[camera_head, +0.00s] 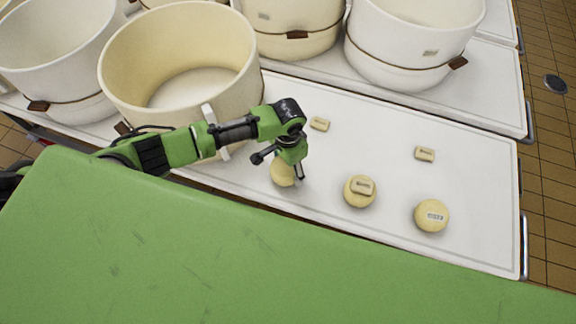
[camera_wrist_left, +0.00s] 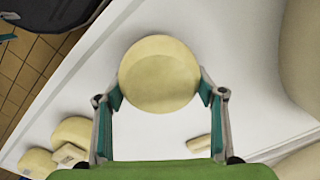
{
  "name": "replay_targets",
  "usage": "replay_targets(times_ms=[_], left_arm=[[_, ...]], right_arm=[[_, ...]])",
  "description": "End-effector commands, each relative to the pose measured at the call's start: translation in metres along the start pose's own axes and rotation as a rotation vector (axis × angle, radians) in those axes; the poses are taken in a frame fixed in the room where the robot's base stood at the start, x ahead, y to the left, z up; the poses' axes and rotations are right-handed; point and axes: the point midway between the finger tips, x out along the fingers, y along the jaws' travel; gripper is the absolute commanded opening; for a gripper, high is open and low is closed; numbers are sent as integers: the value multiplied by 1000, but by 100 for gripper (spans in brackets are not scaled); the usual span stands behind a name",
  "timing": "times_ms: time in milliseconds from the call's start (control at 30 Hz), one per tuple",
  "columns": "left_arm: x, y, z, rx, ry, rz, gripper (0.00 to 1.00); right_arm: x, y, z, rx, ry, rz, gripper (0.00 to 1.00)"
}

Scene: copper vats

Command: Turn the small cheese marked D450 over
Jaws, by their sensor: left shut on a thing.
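My left gripper (camera_head: 280,168) points down over the white table and is shut on a small round, pale yellow cheese (camera_head: 282,173). In the left wrist view the cheese (camera_wrist_left: 159,73) sits between the two fingertips, with a plain face showing and no mark on it. I cannot tell whether it touches the table. Two other small cheeses stand to the right: a middle one (camera_head: 359,197) with a small labelled block on its top, and a right one (camera_head: 431,224) with a pale label. I cannot read D450 on any of them. My right gripper is not in view.
Two small labelled blocks (camera_head: 319,123) (camera_head: 425,154) lie on the white table (camera_head: 480,185). Large cream vats (camera_head: 183,110) stand behind and to the left, one close beside my left arm. A green surface (camera_head: 200,245) fills the foreground. The table's right end is clear.

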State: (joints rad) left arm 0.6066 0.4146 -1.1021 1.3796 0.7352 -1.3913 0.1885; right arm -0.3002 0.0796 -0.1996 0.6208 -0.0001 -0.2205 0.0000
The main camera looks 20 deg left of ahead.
Motion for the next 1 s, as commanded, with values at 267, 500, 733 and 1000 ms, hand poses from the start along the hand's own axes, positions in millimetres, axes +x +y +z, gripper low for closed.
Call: replay_targets(times_ms=[267, 500, 733, 1000], left_arm=[[-1, 0, -1, 0, 1, 0, 25], [1, 0, -1, 0, 1, 0, 25], [4, 0, -1, 0, 1, 0, 25], [8, 0, -1, 0, 1, 0, 25]], right_arm=[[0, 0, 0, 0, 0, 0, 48], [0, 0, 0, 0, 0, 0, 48], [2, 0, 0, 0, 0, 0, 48], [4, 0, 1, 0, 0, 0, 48]])
